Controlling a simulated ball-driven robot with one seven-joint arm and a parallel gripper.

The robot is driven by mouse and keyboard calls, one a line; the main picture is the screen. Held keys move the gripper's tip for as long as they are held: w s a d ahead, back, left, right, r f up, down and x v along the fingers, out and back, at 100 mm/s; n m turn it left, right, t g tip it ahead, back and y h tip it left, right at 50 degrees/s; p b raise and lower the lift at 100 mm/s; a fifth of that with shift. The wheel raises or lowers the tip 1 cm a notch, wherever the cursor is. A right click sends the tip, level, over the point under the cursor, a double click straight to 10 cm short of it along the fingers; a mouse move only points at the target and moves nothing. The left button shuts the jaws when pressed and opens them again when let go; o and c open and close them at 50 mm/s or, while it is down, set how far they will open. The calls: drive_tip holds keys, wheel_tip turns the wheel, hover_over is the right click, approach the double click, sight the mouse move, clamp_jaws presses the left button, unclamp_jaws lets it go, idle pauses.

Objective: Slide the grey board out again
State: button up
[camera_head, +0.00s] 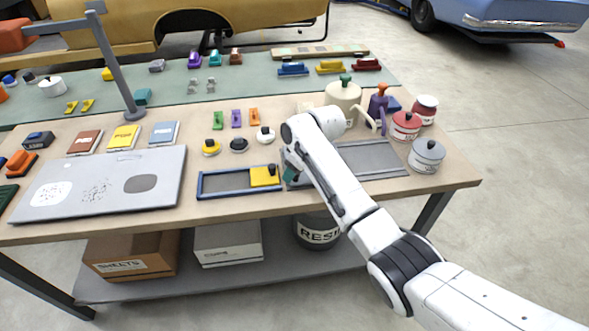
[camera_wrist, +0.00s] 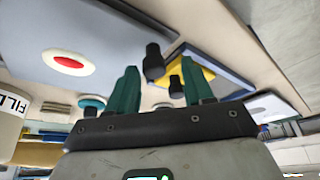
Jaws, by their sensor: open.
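A grey board or tray (camera_head: 370,158) lies at the right front of the table, partly hidden behind my arm. In the wrist view a grey surface (camera_wrist: 95,30) with a red disc in a white ring (camera_wrist: 69,62) fills the upper left. My gripper (camera_head: 290,173) is low at the left end of the grey board or tray, and its dark green fingers are open in the wrist view (camera_wrist: 158,88). A black knob (camera_wrist: 153,62) shows between the fingers, without visible contact. Whether the fingers are around it, I cannot tell.
A blue frame (camera_head: 225,184) with a yellow board (camera_head: 264,176) and a black knob stands just left of my gripper. A cream pot (camera_head: 343,98), a red pot (camera_head: 406,126) and a grey pot (camera_head: 427,155) stand behind and right. A large grey panel (camera_head: 160,165) lies left.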

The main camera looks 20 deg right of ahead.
drive_tip(key=shift+d, duration=0.1)
drive_tip(key=v, duration=1)
drive_tip(key=shift+r+b, duration=0.35)
drive_tip(key=s+a+f+m+g, duration=0.1)
drive_tip(key=s+a+f+m, duration=0.1)
drive_tip(key=s+f, duration=0.7)
drive_tip(key=s+a+f+m, duration=0.1)
drive_tip(key=s+a+f, duration=0.2)
drive_tip(key=s+f, duration=0.55)
drive_tip(key=s+d+m+g+h, duration=0.1)
drive_tip(key=s+d, duration=0.1)
drive_tip(key=s, duration=1)
drive_tip(key=s+d+m+g+h, duration=0.1)
drive_tip(key=s+d+m, duration=0.1)
drive_tip(key=s, duration=1.1)
drive_tip(key=shift+d, duration=0.15)
